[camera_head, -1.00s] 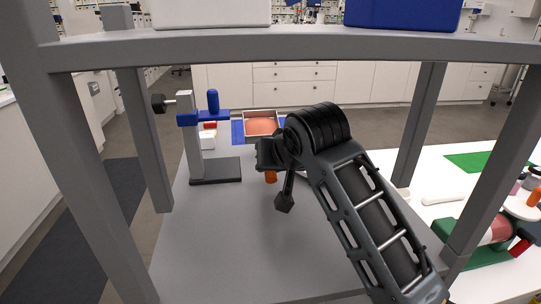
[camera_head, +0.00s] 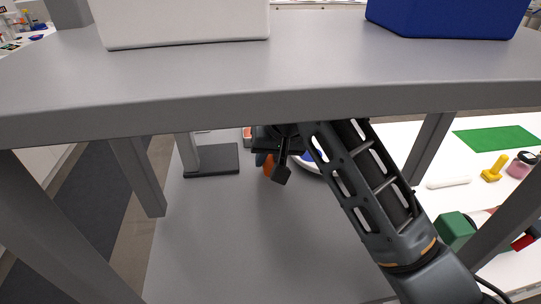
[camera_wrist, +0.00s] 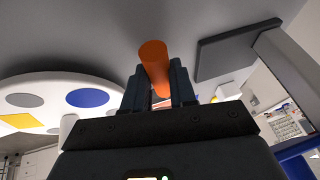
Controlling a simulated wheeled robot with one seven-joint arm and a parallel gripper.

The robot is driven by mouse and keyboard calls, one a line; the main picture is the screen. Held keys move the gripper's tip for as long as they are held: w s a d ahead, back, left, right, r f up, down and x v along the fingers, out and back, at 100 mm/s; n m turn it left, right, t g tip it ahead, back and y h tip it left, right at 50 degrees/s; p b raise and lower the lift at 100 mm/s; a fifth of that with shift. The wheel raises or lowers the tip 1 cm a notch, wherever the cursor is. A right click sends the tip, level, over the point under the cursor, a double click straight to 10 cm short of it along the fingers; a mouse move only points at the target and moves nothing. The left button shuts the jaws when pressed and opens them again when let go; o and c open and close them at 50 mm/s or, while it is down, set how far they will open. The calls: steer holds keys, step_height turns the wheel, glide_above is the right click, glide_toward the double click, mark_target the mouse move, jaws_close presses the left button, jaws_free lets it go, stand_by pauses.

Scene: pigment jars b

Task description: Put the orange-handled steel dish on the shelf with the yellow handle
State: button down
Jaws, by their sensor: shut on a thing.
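My gripper (camera_head: 271,166) is under the grey upper shelf (camera_head: 300,65), above the grey lower surface (camera_head: 230,235). It is shut on an orange handle (camera_head: 268,163). In the wrist view the same orange cylinder (camera_wrist: 154,66) stands between the two fingers (camera_wrist: 160,90). The steel dish itself cannot be made out in either view. A small yellow object with an upright grip (camera_head: 494,169) stands on the white table at the right. I cannot tell whether it is the yellow handle that the task names.
A white box (camera_head: 185,22) and a blue box (camera_head: 445,15) stand on the upper shelf. A stand with a dark base (camera_head: 212,160) is left of my gripper. A white round palette (camera_wrist: 62,98) with coloured spots lies close by. Grey posts (camera_head: 430,148) flank the space.

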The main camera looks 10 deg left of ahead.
steer(key=c, duration=0.9)
jaws_free()
